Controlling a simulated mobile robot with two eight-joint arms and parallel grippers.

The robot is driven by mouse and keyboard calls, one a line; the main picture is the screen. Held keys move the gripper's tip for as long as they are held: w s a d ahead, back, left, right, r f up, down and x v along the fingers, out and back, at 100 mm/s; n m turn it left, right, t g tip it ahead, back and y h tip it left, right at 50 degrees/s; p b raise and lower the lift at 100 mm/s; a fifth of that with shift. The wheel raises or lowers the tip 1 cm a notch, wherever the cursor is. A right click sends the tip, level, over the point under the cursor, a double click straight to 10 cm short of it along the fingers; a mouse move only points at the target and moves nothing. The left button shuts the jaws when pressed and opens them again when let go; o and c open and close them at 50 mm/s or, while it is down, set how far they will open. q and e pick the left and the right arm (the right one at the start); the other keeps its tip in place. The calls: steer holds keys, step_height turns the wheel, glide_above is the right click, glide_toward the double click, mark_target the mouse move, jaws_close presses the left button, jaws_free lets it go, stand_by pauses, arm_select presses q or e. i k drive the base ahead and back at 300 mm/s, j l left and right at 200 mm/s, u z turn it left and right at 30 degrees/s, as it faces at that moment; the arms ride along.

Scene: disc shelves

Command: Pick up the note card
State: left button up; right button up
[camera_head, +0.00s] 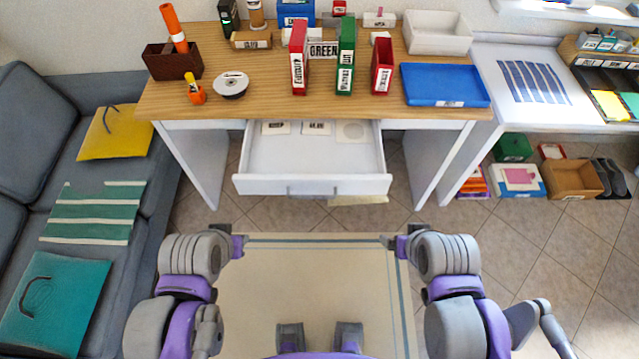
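A wooden-topped desk (270,70) stands ahead with its white drawer (313,165) pulled open. At the back of the drawer lie two small pale cards with dark print, a left one (275,128) and a middle one (316,128). A cream square with a faint round mark (352,132) lies to their right. I cannot tell which is the note card. My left gripper (238,246) and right gripper (389,243) are in front of the drawer, apart from it, near its left and right sides. Their finger gaps are not clear, and no held object shows.
A sofa (40,140) stands left. A side table (545,85) stands right, with boxes below.

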mark_target(317, 50)
steer(key=u, duration=0.45)
steer(key=i+l+u, duration=0.1)
steer(key=l+u, duration=0.75)
steer(key=k+l+u, duration=0.1)
steer(key=l+u, duration=0.2)
steer(key=l, duration=1.7)
steer(key=i+j, duration=0.65)
steer(key=k+u, duration=0.05)
